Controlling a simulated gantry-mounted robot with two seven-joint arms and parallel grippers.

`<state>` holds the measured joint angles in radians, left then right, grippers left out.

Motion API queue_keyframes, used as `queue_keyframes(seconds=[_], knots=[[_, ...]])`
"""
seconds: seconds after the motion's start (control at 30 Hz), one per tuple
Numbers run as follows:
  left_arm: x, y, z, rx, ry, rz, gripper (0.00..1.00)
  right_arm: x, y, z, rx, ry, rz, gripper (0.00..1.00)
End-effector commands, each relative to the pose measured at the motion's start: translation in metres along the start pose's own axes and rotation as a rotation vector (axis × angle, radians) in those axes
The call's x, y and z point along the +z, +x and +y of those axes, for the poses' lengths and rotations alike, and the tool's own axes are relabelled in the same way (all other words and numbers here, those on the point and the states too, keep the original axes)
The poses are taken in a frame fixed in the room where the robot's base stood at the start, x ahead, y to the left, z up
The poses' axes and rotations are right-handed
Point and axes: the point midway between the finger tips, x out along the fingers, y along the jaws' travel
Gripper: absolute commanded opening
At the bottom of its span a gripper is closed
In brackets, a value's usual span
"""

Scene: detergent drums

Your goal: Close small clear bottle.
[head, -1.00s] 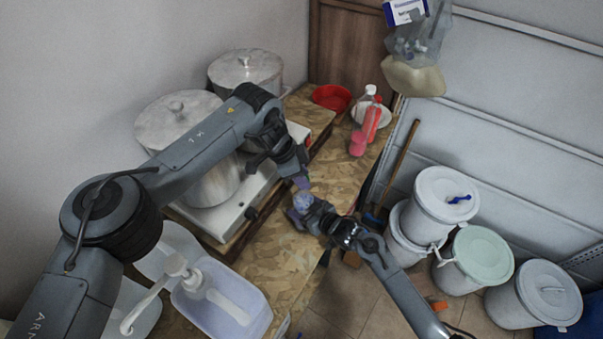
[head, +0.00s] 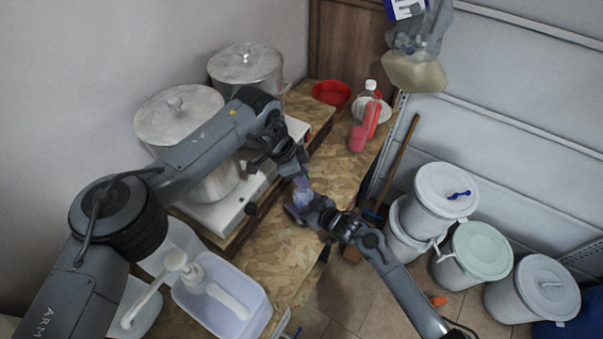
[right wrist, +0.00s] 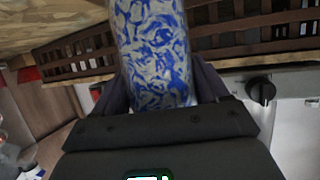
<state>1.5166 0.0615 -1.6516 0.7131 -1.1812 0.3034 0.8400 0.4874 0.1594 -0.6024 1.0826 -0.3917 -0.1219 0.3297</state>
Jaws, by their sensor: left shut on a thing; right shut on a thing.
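The small clear bottle (head: 302,198) shows in the middle of the head view with a blue and white patterned surface. In the right wrist view the bottle (right wrist: 153,50) fills the space between my fingers, and its top is out of the picture. My right gripper (head: 298,212) is shut around the bottle from the lower right. My left gripper (head: 302,182) comes from above and is shut at the bottle's top end. The small thing in it, seemingly the cap, is mostly hidden by the fingers, and I cannot tell how it sits on the bottle.
A wooden-patterned counter (head: 275,255) lies beneath. Two metal pots (head: 178,118) and a white stove (head: 225,212) stand to the left. A pale tub with a pump (head: 240,310) is in front. A bottle with pink liquid (head: 358,138) and a red bowl (head: 331,93) stand farther back.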

Motion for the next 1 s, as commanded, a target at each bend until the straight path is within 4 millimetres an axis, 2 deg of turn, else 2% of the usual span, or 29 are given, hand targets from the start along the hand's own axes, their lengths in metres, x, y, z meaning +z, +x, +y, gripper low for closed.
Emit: queue_keyframes(seconds=[0.87, 0.9, 1.0], knots=[[0.004, 0.010, 0.000, 0.000, -0.001, 0.000, 0.07, 0.000, 0.000, 0.000, 0.000, 0.000, 0.000, 0.19], [0.004, 0.011, 0.000, 0.000, -0.001, 0.000, 0.07, 0.000, 0.000, 0.000, 0.000, 0.000, 0.000, 0.00], [0.005, 0.012, 0.001, 0.007, 0.008, -0.002, 0.07, 0.000, 0.000, 0.000, 0.000, 0.000, -0.001, 0.00]])
